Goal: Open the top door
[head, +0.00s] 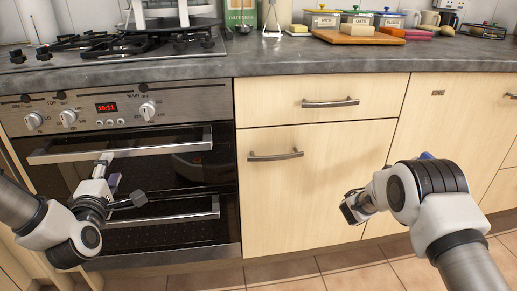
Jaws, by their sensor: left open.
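The oven (120,108) is built in on the left, with a steel control panel and two dark glass doors. The top door (180,168) appears shut, and its long silver handle (150,149) runs along its upper edge. The bottom door's handle (180,215) is below. My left gripper (127,193) is open and empty in front of the top door's glass, below the top handle; contact cannot be told. My arm hides part of both doors' left side. My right gripper (350,209) is in front of the light wood cupboard, away from the oven; its jaws are unclear.
The grey worktop (280,58) runs above, with a gas hob (110,45) over the oven. A drawer (310,99) and cupboard door (300,175) with bar handles are right of the oven. The tiled floor (335,268) is clear.

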